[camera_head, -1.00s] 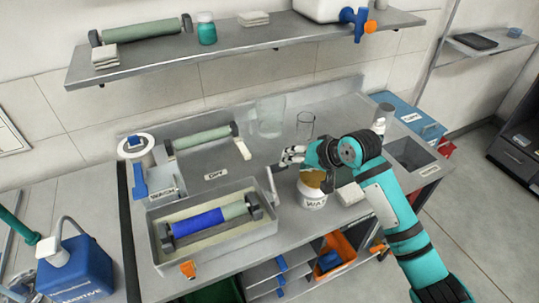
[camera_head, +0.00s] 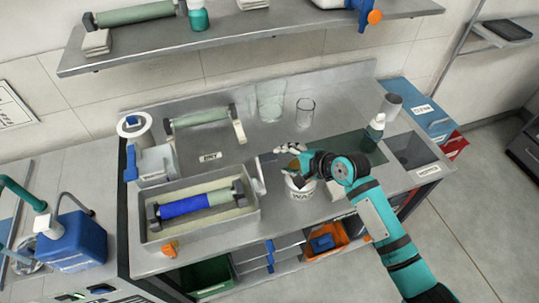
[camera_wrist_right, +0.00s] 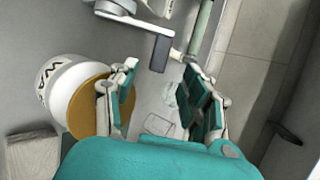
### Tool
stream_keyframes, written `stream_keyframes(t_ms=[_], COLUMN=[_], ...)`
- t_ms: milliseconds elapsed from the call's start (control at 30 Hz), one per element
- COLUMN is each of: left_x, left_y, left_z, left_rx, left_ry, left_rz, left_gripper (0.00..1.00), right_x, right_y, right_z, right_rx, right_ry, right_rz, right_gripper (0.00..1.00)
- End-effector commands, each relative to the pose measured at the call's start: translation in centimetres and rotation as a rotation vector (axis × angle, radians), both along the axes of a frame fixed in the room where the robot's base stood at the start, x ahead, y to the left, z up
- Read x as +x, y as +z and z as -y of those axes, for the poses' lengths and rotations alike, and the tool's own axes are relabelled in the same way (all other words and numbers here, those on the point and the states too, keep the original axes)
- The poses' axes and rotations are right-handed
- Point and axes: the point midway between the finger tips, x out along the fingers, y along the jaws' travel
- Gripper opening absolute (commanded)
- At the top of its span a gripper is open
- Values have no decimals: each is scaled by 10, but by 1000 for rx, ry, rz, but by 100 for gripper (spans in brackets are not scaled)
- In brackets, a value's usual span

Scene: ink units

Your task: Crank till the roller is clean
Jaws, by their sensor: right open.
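The roller (camera_head: 185,206) lies in a grey tray (camera_head: 150,232) on the bench. Its left and middle part is blue, and its right end is pale green. The crank (camera_head: 261,180) is at the tray's right end. Its dark grip and light arm also show in the right wrist view (camera_wrist_right: 160,50). My right gripper (camera_head: 284,156) is open and empty just right of the crank. In the right wrist view the gripper (camera_wrist_right: 158,78) has its fingers apart, and the dark grip is ahead of the gap, not clearly between them. My left gripper is out of view.
A labelled white tub (camera_head: 299,192) with a tan top stands close under the right gripper; it is beside the left finger in the wrist view. A spare green roller (camera_head: 201,117) and clear beakers (camera_head: 305,108) stand behind. An orange item (camera_head: 170,248) is by the front edge.

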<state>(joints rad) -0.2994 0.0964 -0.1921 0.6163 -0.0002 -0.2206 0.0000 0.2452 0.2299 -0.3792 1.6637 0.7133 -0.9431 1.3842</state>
Motion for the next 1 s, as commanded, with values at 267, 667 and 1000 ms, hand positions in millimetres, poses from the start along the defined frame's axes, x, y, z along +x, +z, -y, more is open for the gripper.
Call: stream_keyframes(t_ms=[267,667,1000], left_x=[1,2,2], left_y=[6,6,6], left_z=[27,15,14], left_rx=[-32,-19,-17], left_ry=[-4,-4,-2], left_rz=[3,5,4], left_gripper=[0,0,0], right_x=[31,46,46], right_y=[-32,-48,-48], right_z=[-33,-48,-48], right_rx=[0,-1,-1], right_ry=[1,1,1], right_rz=[-1,2,1], right_gripper=[48,48,28])
